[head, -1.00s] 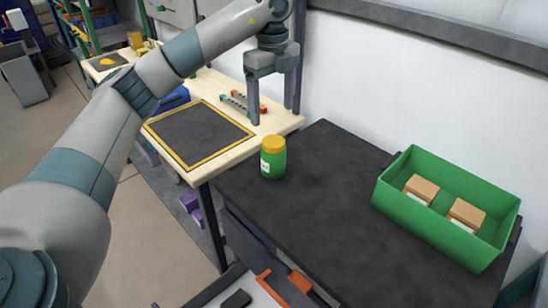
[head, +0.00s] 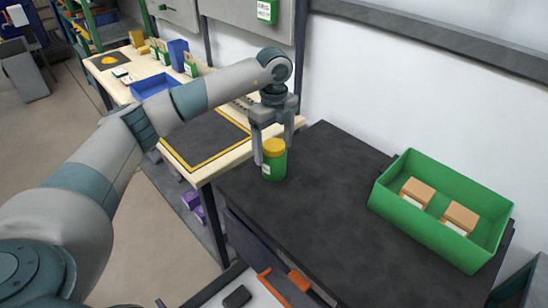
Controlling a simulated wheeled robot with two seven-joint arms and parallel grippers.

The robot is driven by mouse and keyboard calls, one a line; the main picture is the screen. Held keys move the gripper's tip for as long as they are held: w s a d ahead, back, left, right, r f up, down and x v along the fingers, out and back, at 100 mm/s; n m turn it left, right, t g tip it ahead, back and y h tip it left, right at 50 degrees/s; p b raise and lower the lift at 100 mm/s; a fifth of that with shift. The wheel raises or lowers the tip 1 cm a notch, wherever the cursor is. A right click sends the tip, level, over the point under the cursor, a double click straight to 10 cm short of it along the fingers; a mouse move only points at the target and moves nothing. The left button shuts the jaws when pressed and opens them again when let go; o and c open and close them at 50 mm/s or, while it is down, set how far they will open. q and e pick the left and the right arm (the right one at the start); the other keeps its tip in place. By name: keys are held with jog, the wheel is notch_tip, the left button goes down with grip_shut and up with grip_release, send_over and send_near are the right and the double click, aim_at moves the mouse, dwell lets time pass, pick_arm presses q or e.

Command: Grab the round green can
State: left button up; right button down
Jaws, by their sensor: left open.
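The round green can (head: 273,162) has a yellow lid and a pale label. It stands upright on the dark cabinet top (head: 310,205), near its left corner. My left gripper (head: 272,156) is open, pointing down, just behind and above the can. One finger shows at the left of the can and the other at its right, partly behind the can. I cannot tell whether either finger touches it. My right gripper is not in view.
A green bin (head: 435,215) with two brown boxes stands at the right of the cabinet top. A wooden table (head: 215,173) with a yellow-edged dark mat adjoins at the left. The cabinet's middle is clear. An open drawer with orange items (head: 298,281) lies below.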

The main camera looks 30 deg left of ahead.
aim_at(273, 169)
pick_arm(q)
jog(key=shift+f, duration=0.3)
jog(key=shift+f+p, duration=0.65)
jog(key=shift+p, duration=0.05)
notch_tip(273, 169, down, 3)
jog(key=shift+p, duration=0.75)
jog(key=shift+f, duration=0.5)
jog(key=shift+d, duration=0.1)
jog(key=shift+r, duration=0.1)
jog(key=c, duration=1.5)
